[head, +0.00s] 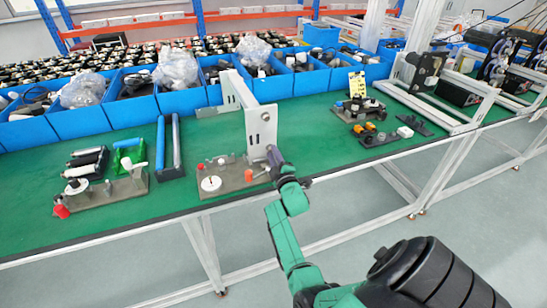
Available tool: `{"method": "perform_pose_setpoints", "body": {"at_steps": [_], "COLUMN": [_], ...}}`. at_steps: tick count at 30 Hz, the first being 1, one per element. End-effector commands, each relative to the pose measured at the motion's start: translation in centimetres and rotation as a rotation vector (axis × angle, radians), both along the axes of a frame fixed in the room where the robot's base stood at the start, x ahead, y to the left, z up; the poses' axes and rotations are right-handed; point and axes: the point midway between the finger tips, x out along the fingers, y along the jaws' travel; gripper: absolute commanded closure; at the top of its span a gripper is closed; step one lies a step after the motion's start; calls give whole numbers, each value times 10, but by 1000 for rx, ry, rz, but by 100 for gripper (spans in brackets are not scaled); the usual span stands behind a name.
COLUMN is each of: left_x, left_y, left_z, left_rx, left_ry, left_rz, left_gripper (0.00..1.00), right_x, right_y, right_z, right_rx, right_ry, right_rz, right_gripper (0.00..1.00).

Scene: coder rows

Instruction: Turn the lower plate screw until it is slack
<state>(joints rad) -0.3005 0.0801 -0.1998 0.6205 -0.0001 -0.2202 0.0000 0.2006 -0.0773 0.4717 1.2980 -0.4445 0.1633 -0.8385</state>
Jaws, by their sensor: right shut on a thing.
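A white upright plate (262,130) stands on a grey fixture base (232,180) on the green table, with a long white bar running back from it. My right gripper (271,154) is at the lower right edge of this plate, with its arm coming up from the bottom right. It is shut on the lower plate screw, which the fingers hide. A dark spot higher on the plate shows clear of the gripper. I cannot tell how far the screw is turned. My left gripper is not in view.
The fixture base bears a white disc (211,183) and an orange knob (249,175) close to my gripper. Another fixture (118,190) stands at the left, beside blue rails (176,145). Blue bins (131,109) line the back.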

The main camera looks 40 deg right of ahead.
Motion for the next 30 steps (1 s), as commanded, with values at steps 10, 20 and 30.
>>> {"method": "perform_pose_setpoints", "body": {"at_steps": [10, 20, 30], "left_x": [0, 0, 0], "left_y": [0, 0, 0], "left_z": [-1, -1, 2], "left_rx": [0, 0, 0], "left_ry": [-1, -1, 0], "left_rz": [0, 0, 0], "left_gripper": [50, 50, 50], "right_x": [0, 0, 0], "right_y": [0, 0, 0], "right_z": [2, 1, 0], "right_rx": [-18, -17, 1], "right_ry": [3, 3, 4], "right_rz": [-1, -1, 1], "right_gripper": [100, 43, 43]}}
